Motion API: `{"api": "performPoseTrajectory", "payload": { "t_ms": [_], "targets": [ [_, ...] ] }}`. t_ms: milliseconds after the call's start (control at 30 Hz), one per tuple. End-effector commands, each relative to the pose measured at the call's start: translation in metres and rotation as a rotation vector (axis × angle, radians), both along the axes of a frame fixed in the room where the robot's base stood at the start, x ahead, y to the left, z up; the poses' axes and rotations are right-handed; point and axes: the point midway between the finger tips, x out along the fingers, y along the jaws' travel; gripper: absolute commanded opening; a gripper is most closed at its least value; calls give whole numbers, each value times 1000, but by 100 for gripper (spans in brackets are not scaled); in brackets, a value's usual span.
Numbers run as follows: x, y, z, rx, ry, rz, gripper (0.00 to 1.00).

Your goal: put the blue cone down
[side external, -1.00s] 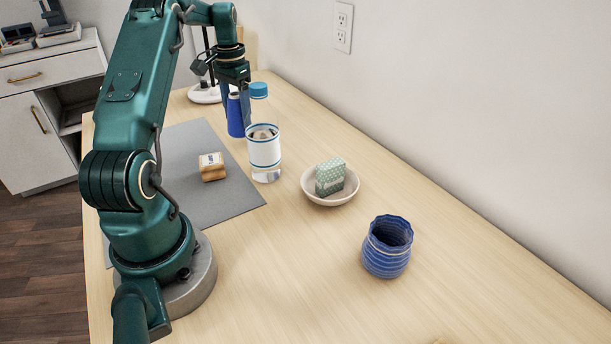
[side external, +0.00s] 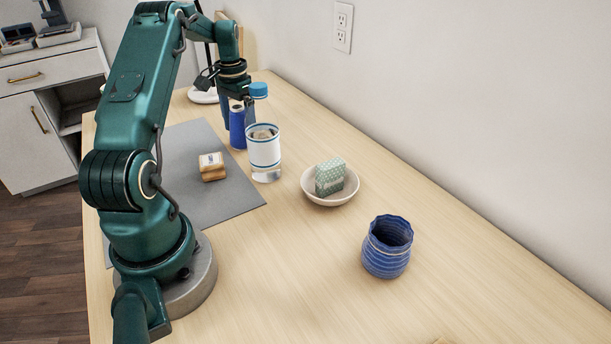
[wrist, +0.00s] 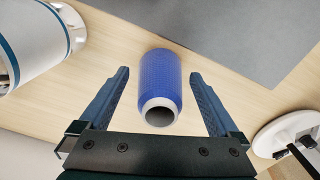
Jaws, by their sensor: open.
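My gripper (wrist: 162,88) is open, with a clear gap on each side of the cone. In the side view my gripper (side external: 238,112) hangs at the cone, its fingers pointing down; the contact of the cone's base with the table is partly hard to see.
A bowl (side external: 318,198) with a green patterned box (side external: 329,177) and a blue vase (side external: 387,248) stand nearer.

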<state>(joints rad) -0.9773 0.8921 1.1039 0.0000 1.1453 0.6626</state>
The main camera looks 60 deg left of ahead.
Motion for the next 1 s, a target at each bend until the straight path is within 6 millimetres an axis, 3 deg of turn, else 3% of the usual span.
{"api": "performPoseTrajectory", "payload": {
  "t_ms": [167,500,700,1000],
  "targets": [
    [0,1,9,2,-2,0,98],
    [1,1,74,7,-4,0,98],
    [1,1,99,4,-3,0,98],
    [1,1,116,3,-1,0,98]
  ]
}}
